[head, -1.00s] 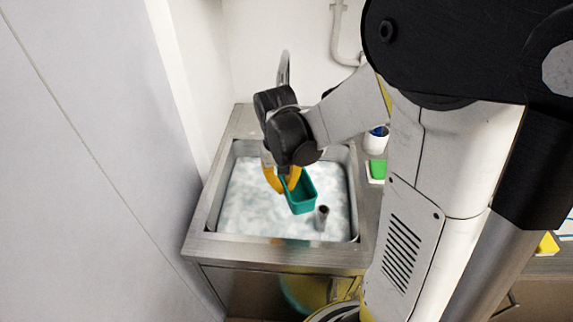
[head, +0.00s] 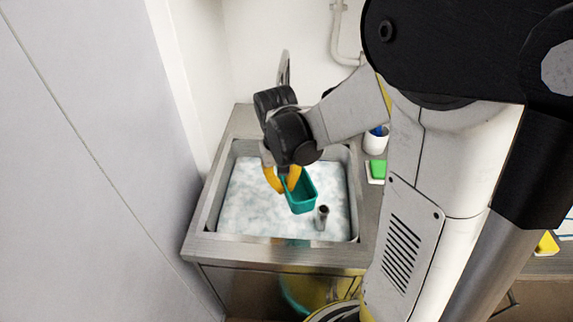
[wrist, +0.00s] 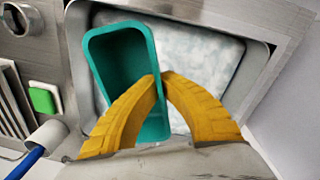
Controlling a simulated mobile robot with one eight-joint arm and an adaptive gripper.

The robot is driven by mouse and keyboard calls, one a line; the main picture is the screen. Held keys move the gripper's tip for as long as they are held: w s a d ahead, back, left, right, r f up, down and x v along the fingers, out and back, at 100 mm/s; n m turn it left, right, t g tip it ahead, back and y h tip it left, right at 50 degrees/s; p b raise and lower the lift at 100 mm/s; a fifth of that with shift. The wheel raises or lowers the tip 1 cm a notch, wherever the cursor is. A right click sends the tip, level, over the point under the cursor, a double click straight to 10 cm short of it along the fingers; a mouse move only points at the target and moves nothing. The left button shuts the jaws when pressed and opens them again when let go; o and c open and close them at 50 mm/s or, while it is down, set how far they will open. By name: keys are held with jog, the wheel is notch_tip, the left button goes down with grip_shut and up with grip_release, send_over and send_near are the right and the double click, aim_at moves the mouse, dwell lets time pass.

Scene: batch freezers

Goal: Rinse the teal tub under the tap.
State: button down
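The teal tub (head: 303,205) is held over the sink (head: 228,243), which is full of white foamy water. The tub also shows in the wrist view (wrist: 98,48), open side toward the camera, and its inside looks empty. The tap (head: 284,66) rises behind the sink, partly hidden by my wrist. I cannot see water running from it.
A grey upright tube (head: 322,216) stands in the sink, close to the tub's right. A green sponge (head: 377,169) and a white cup (head: 376,142) with something blue are on the right counter. A wall panel (head: 90,170) bounds the left side.

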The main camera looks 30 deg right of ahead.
aim_at(290, 196)
jog(key=shift+s+r, duration=0.1)
jog(key=shift+s+a+r+p, duration=0.2)
jog(key=shift+s+r+p, duration=0.45)
jog(key=shift+s, duration=0.15)
jog(key=shift+s+a+r+p, duration=0.15)
jog(key=shift+s+r+p, duration=0.5)
jog(key=shift+s, duration=0.1)
jog(key=shift+s+a+r+p, duration=0.2)
jog(key=shift+s+r+p, duration=0.45)
jog(key=shift+s, duration=0.15)
